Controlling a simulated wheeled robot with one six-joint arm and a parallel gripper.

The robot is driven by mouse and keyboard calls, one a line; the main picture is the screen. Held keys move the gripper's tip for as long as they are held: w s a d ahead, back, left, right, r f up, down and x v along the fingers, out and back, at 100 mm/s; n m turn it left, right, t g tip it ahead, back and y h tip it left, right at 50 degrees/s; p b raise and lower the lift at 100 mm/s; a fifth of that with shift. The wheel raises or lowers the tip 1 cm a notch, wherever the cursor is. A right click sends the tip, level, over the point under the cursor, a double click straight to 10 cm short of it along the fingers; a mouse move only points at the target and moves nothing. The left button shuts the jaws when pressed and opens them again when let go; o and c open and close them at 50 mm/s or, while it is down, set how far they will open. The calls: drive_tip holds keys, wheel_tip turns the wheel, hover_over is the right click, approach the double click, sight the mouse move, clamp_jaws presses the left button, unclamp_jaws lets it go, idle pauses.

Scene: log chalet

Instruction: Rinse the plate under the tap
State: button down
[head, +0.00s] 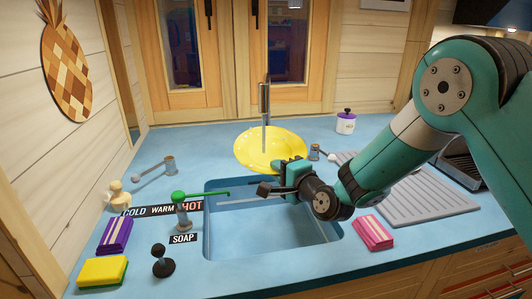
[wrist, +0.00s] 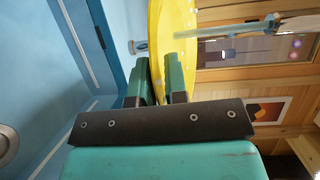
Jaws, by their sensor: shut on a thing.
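The yellow plate (head: 248,148) is above the back edge of the sink (head: 225,240), its broad face turned up toward the head camera. My gripper (head: 296,171) is shut on the plate's near right rim. In the wrist view the plate (wrist: 170,35) runs between the two green fingers (wrist: 158,78). The metal tap (head: 264,97) stands upright behind or over the plate. A thin grey column runs down from it across the plate's middle; I cannot tell whether it is water or metal. The tap's base is hidden by the plate.
A pink sponge (head: 373,232) and a grey draining board (head: 410,195) lie right. A white jar (head: 346,123) stands behind.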

drive_tip(key=b+v, duration=0.6)
drive_tip(key=v, duration=0.1)
drive_tip(key=shift+s+d+f, duration=0.2)
drive_tip(key=shift+d, duration=0.05)
idle(1.3)
drive_tip(key=s+d+r, duration=0.3)
drive_tip(key=s+r, duration=0.1)
idle(0.4)
drive_tip(key=shift+d, duration=0.1)
idle(0.4)
